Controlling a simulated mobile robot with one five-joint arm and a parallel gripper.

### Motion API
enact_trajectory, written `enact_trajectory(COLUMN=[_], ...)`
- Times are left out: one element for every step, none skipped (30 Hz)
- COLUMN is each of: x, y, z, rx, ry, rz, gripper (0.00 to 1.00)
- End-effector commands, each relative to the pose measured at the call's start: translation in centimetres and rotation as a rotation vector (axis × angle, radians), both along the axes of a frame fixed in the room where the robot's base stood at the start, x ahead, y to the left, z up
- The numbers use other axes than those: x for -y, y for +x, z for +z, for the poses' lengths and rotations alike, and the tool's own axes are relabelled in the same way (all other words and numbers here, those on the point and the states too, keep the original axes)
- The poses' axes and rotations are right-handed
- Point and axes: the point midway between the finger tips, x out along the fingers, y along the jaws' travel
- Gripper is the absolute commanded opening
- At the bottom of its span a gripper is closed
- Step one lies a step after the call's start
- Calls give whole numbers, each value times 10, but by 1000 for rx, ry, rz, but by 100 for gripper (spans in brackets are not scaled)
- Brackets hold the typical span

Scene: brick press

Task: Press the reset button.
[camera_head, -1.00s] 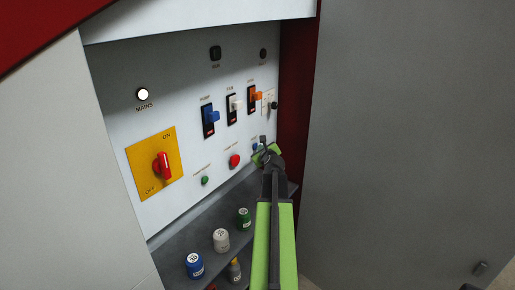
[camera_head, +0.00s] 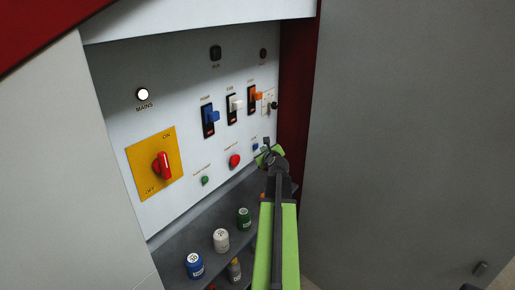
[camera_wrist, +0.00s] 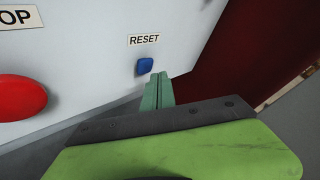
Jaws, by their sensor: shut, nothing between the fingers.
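The reset button (camera_wrist: 144,66) is a small blue button under a RESET label (camera_wrist: 144,40) on the white panel, in the wrist view. It also shows in the head view (camera_head: 255,147), just left of my gripper's end. My gripper (camera_wrist: 160,82) is shut with nothing between its fingers. Its fingertips are just below and right of the button in the wrist view. I cannot tell whether they touch it; the button is not covered. In the head view my gripper (camera_head: 266,150) is at the lower right of the panel.
A red stop button (camera_wrist: 20,97) is left of the reset button. Blue (camera_head: 212,116), white (camera_head: 236,103) and orange (camera_head: 255,96) switches are above. A shelf (camera_head: 190,230) with several small jars lies below. A dark red side wall (camera_head: 297,100) stands close on the right.

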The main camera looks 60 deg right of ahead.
Motion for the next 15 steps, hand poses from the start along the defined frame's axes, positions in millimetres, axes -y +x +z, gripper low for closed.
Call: enact_trajectory(x=[0, 0, 0, 0, 0, -1, -1, -1, -1, -1, -1, -1, -1, -1, -1], y=[0, 0, -2, -5, -7, -11, -15, -18, -22, -25, -28, -32, -35, -38, -41], z=[0, 0, 0, 0, 0, 0, 0, 0, 0, 0, 0, 0, 0, 0, 0], rx=[0, 0, 1, 0, 1, 0, 0, 0, 1, 1, 1, 0, 0, 0, 0], ry=[0, 0, 1, 1, 1, 1, 1, 1, 0, 0, 0, 0, 1, 1, 1], rz=[0, 0, 0, -2, -2, -2, -2, -2, -1, -2, -2, -2, -2, -2, -1], gripper=[0, 0, 0, 0, 0, 0, 0, 0, 0, 0, 0, 0, 0, 0, 0])
